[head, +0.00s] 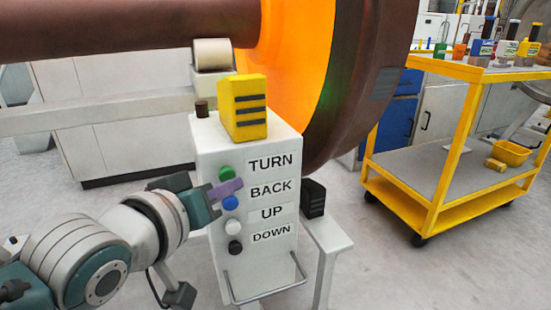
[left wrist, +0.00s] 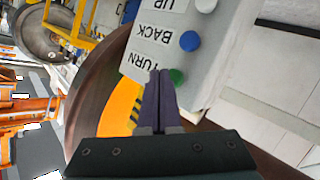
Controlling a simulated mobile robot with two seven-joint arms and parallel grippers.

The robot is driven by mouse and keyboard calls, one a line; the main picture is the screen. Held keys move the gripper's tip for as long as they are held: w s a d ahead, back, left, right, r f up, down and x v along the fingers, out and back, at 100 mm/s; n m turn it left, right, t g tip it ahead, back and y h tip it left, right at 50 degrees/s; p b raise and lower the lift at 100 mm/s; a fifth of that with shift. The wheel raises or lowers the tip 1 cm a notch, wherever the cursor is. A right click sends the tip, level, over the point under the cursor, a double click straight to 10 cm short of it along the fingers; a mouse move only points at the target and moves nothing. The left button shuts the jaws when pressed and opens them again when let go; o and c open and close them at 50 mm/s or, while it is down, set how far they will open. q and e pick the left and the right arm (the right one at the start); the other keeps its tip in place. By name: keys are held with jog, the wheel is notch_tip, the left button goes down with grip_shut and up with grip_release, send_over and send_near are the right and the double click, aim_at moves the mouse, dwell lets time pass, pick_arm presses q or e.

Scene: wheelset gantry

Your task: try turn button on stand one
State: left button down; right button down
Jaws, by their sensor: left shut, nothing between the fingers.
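The white stand (head: 210,155) carries a column of buttons beside the labels TURN, BACK, UP and DOWN. The green button (head: 227,173) is level with TURN, with the blue button (head: 230,202) below it, then white (head: 233,226) and black (head: 235,247). My left gripper (head: 238,185) is shut and empty, its purple fingertips in front of the panel between the green and blue buttons. In the left wrist view the fingertips (left wrist: 160,76) overlap the edge of the green button (left wrist: 177,76); I cannot tell whether they touch it. My right gripper is not in view.
A yellow block (head: 243,105) sits on top of the stand. A large brown wheel (head: 355,80) with an orange face and its axle (head: 110,28) lie behind. A yellow cart (head: 450,150) with bottles stands at right.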

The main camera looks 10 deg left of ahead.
pick_arm(q)
jog(key=shift+s+d, duration=0.1)
jog(key=shift+s, duration=0.1)
jog(key=shift+s+d+p, duration=0.65)
jog(key=shift+s+d, duration=0.05)
jog(key=shift+s, duration=0.35)
jog(key=shift+s+d+p, duration=0.65)
jog(key=shift+s+d, duration=0.05)
jog(key=shift+s, duration=0.3)
